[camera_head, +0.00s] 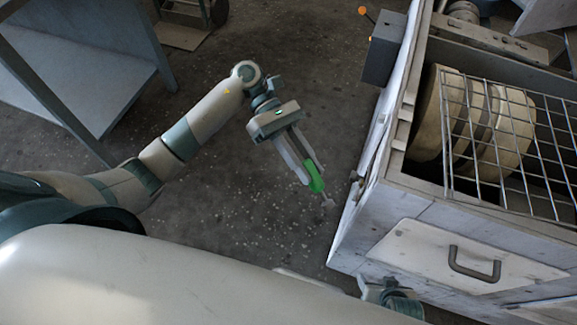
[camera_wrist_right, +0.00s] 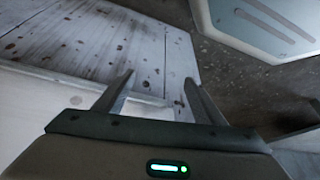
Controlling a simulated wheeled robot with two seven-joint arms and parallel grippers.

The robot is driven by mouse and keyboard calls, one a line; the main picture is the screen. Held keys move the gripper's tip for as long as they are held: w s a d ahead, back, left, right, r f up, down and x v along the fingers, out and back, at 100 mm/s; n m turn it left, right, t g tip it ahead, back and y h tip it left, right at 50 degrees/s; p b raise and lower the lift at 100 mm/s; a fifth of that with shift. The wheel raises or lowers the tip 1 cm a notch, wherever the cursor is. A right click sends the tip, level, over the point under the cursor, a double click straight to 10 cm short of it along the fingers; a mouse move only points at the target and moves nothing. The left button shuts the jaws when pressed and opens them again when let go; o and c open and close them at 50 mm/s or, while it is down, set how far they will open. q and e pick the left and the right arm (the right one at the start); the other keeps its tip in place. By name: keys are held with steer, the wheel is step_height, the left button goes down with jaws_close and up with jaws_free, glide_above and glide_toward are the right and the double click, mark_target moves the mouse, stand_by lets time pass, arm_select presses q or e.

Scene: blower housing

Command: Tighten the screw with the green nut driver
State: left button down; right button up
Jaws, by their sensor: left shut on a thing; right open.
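My left gripper (camera_head: 308,172) is shut on the green nut driver (camera_head: 316,183) in the head view. The driver's metal shaft points down and right, and its tip is near the left side of the blower housing (camera_head: 400,215), apparently apart from it. A small protrusion (camera_head: 354,177) shows on that side; I cannot tell whether it is the screw. My right gripper (camera_wrist_right: 157,92) is open and empty in the right wrist view, its fingers before a worn pale panel (camera_wrist_right: 100,45). Only part of my right arm shows at the bottom of the head view.
The housing has a wire grid (camera_head: 510,130) over a round cream drum (camera_head: 430,125) and a front panel with a dark handle (camera_head: 474,270). A grey box (camera_head: 384,48) sits at its upper left edge. A metal table (camera_head: 75,75) stands at left. Bare floor lies between.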

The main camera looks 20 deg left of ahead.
arm_select(q)
steer(key=w+a+f+n+t+h+b, duration=0.3)
steer(key=a+f+n+t+h+b, duration=0.2)
steer(key=n+t+h+b, duration=0.2)
steer(key=shift+w+a+t+h, duration=0.25)
steer(key=shift+t+h, duration=0.15)
steer(key=shift+h, duration=0.1)
arm_select(e)
steer(key=a+r+t+y, duration=0.2)
steer(key=a+r, duration=0.2)
steer(key=r, duration=0.6)
steer(key=shift+w+a+r+t, duration=0.15)
steer(key=shift+a+r+t, duration=0.05)
steer(key=shift+r+t, duration=0.1)
arm_select(q)
steer(key=shift+d, duration=0.25)
arm_select(e)
steer(key=shift+d, duration=0.2)
